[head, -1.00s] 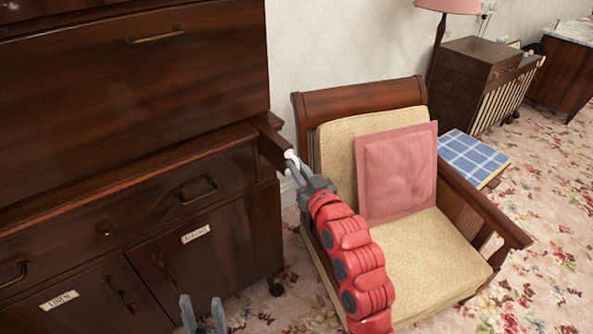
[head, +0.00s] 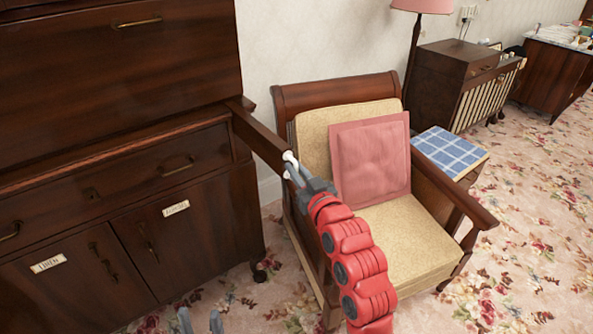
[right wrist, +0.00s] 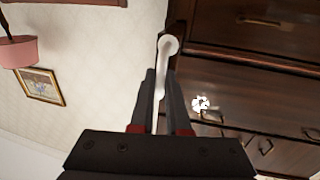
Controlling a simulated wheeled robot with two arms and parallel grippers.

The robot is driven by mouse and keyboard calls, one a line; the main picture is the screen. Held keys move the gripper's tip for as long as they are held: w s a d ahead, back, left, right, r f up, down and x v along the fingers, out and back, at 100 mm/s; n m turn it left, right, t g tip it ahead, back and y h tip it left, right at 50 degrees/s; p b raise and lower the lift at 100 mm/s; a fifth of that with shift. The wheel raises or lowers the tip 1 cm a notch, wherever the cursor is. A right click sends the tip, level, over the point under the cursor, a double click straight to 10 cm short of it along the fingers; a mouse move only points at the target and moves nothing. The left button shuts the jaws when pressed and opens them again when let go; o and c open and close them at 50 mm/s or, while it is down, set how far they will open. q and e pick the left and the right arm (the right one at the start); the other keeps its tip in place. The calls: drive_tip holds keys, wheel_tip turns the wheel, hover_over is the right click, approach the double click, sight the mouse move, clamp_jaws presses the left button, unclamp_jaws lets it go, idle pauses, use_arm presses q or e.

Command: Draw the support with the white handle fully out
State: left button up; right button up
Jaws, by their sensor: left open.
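The support (head: 262,138) is a dark wooden bar that sticks well out of the right side of the cabinet, toward the armchair. Its white handle (head: 289,157) is at the outer end. My right gripper (head: 293,172) is at this end, closed around the handle. In the right wrist view the white handle (right wrist: 166,48) runs between the two fingers of my right gripper (right wrist: 160,78), its round knob beyond the tips. The support's inner end is hidden in the cabinet. My left gripper (head: 200,320) is open and empty at the bottom edge, apart from the support.
The dark wooden cabinet (head: 110,200) fills the left side, with drawers and labelled doors. An armchair (head: 405,250) with a pink cushion (head: 370,155) stands close by, under my right arm. A small blue-checked table (head: 448,150) is behind it. Flowered carpet is open at the right.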

drive_tip(key=o, duration=0.4)
drive_tip(key=shift+d, duration=0.1)
drive_tip(key=p+v, duration=1.1)
drive_tip(key=v, duration=0.6)
drive_tip(key=shift+s+p, duration=0.25)
drive_tip(key=shift+p, duration=0.1)
drive_tip(key=shift+d+r, duration=0.1)
drive_tip(key=shift+d, duration=0.05)
